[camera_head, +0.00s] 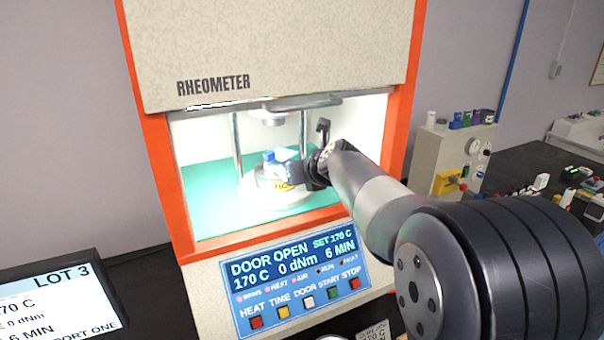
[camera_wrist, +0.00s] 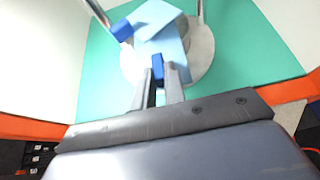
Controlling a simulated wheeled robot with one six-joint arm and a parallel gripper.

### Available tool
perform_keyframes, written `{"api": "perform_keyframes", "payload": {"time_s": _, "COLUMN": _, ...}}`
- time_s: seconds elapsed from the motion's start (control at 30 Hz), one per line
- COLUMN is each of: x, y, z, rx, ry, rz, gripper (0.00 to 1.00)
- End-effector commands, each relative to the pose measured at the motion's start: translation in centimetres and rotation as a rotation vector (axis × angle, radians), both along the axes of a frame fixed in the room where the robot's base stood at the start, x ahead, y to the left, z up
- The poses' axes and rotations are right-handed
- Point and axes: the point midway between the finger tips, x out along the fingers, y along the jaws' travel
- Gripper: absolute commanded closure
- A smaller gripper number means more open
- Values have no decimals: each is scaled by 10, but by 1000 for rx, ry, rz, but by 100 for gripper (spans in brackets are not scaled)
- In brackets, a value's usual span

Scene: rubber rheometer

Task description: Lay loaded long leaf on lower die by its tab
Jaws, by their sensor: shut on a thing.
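My gripper (camera_wrist: 160,82) is inside the open chamber, with its fingers shut on the dark blue tab (camera_wrist: 158,67) of the long leaf (camera_wrist: 168,47). The leaf is a pale blue sheet stretching away from the fingers over the round grey lower die (camera_wrist: 203,58). A second pale blue sheet (camera_wrist: 150,15) with its own blue tab (camera_wrist: 122,30) lies skewed across its far part. Any sample between the sheets is hidden. In the head view the sheets (camera_head: 284,154) show just above or on the die (camera_head: 292,200); I cannot tell whether they touch.
The rheometer's orange frame (camera_head: 161,160) borders the opening, with upright posts (camera_head: 237,140) and an upper die (camera_head: 270,117) above. The panel (camera_head: 295,265) reads DOOR OPEN, 170 C. Green chamber floor (camera_head: 210,205) is clear around the die. A cluttered bench stands at right.

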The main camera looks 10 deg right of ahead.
Motion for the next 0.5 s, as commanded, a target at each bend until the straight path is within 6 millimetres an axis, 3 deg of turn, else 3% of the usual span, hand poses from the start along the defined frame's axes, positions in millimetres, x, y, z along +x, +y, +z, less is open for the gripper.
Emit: {"api": "perform_keyframes", "payload": {"time_s": 0.5, "x": 31, "y": 6, "z": 0, "rx": 0, "ry": 1, "rz": 0, "gripper": 100}}
